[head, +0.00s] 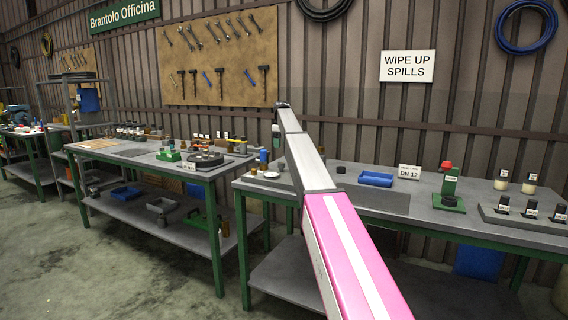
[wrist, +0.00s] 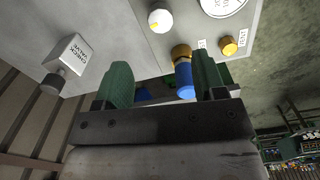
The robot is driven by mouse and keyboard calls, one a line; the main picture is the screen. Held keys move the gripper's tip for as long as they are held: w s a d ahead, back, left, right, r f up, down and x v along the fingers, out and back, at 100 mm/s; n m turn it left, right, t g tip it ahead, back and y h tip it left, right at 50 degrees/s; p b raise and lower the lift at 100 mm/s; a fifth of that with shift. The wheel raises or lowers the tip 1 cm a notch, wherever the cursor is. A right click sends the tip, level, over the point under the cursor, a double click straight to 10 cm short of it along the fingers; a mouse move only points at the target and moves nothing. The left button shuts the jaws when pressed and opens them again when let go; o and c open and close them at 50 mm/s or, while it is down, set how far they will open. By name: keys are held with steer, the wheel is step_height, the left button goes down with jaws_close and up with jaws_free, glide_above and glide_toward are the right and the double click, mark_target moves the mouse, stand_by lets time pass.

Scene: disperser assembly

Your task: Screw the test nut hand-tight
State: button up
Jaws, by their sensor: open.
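My gripper (wrist: 164,76) shows in the wrist view as two green fingers standing wide apart, with nothing clasped between them. Its end also shows small in the head view (head: 276,132), above the left end of the right bench. A blue cylinder with a brass top (wrist: 184,74) appears beyond the fingers, close to the right finger in the picture; I see no grip on it. I cannot pick out the test nut with certainty in either view. A green stand with a red top (head: 448,188) is on the right bench.
In the wrist view, a CHECK VALVE sign (wrist: 67,50) and a brass knob (wrist: 228,46) show. A gap separates the benches.

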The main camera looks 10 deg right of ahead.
mark_target(281, 163)
step_height(281, 163, down, 11)
steer(key=shift+r, duration=0.2)
stand_by(0.3)
steer(key=c, duration=0.9)
